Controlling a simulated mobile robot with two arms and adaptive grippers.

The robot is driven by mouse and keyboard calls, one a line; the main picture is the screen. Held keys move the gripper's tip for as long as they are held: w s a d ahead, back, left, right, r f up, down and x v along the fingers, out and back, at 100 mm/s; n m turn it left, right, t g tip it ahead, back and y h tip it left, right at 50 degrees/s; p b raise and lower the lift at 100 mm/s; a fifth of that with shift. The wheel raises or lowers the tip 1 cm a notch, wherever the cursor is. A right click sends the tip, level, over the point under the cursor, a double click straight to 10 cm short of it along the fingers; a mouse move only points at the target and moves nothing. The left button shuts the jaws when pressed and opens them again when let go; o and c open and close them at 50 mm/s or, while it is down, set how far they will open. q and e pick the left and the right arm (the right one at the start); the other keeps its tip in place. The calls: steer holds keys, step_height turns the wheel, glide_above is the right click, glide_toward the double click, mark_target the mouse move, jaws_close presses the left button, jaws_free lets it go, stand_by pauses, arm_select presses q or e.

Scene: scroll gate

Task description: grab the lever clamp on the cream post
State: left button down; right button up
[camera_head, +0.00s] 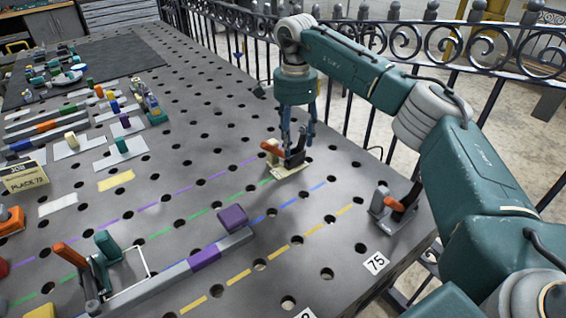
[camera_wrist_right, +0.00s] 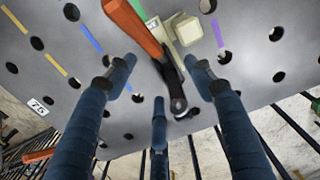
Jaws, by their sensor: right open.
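The lever clamp with an orange handle (camera_head: 271,148) and a dark metal arm stands on a cream base (camera_head: 291,171) near the table's far right edge. In the right wrist view, the orange lever (camera_wrist_right: 137,27) runs down to a dark arm and pivot (camera_wrist_right: 178,97), beside the cream post (camera_wrist_right: 187,31). My right gripper (camera_head: 297,143) points down over this clamp, its blue fingers partly hiding it in the head view. In the right wrist view, the open gripper's fingers (camera_wrist_right: 161,88) are spread around the dark arm. I cannot tell whether they touch it. My left gripper is not in view.
Another orange-handled clamp (camera_head: 393,206) stands near the right edge by the "75" label (camera_head: 376,263). A third clamp (camera_head: 88,270) and a grey bar with purple blocks (camera_head: 205,258) lie at front left. A wrought-iron railing (camera_head: 345,45) runs behind the table.

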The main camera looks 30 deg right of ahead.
mark_target(293, 161)
step_height(293, 161, down, 7)
steer(key=shift+r+p, duration=0.1)
steer(key=shift+p, duration=0.25)
jaws_close()
steer(key=shift+w+r, duration=0.1)
stand_by(0.3)
